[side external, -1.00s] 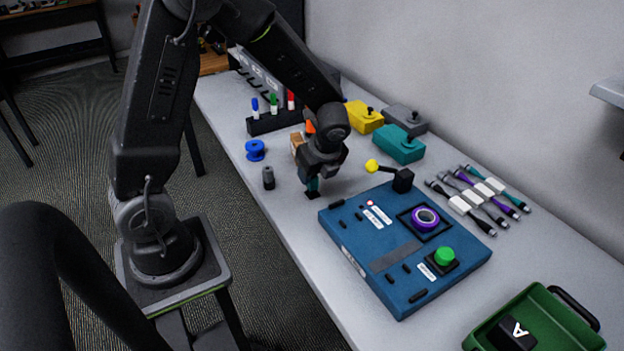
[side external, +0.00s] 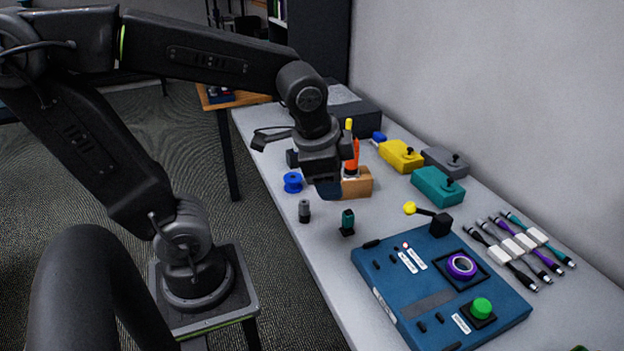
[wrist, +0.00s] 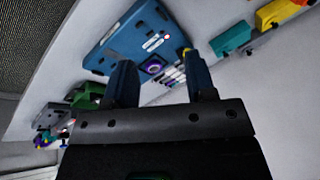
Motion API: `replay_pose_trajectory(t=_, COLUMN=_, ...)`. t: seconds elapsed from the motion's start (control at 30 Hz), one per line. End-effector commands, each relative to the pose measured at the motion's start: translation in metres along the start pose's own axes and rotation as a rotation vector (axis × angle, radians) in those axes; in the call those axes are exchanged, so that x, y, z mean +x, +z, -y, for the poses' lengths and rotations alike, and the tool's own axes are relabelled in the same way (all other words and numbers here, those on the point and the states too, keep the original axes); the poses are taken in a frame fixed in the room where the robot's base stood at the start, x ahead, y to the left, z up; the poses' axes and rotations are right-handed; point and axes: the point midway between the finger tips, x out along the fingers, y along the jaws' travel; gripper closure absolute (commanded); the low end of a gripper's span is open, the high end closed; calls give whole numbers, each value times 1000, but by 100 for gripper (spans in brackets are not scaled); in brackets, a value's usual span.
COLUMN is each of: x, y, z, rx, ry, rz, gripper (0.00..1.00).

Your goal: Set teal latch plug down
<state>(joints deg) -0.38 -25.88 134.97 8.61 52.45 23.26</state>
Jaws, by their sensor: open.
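The teal latch plug (side external: 347,219) stands upright on the grey table, on a small black foot. It is just left of the blue panel box. My gripper (side external: 328,190) is open and empty, raised above the table and behind the plug, in front of the wooden block. In the wrist view my two blue-grey fingers (wrist: 162,85) are spread apart with nothing between them. I cannot make out the plug in the wrist view.
The blue panel box (side external: 400,300) lies right of the plug, also in the wrist view (wrist: 125,42). A grey cylinder (side external: 304,211) and blue spool (side external: 292,182) stand left. A wooden block (side external: 358,184), teal box (side external: 437,187) and yellow box (side external: 400,155) are behind. Several cables (side external: 520,245) lie right.

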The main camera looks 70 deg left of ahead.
Motion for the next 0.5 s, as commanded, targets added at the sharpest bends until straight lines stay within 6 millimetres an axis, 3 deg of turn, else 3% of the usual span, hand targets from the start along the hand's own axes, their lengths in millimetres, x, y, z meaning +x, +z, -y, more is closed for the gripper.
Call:
replay_pose_trajectory(t=0.1, x=-21, y=13, z=-18, rx=-248, ry=25, rz=-106, gripper=49)
replay_pose_trajectory(t=0.2, x=-30, y=20, z=-28, rx=-393, ry=53, rz=-158, gripper=49)
replay_pose_trajectory(t=0.5, x=-35, y=25, z=-35, rx=-505, ry=80, rz=-192, gripper=49)
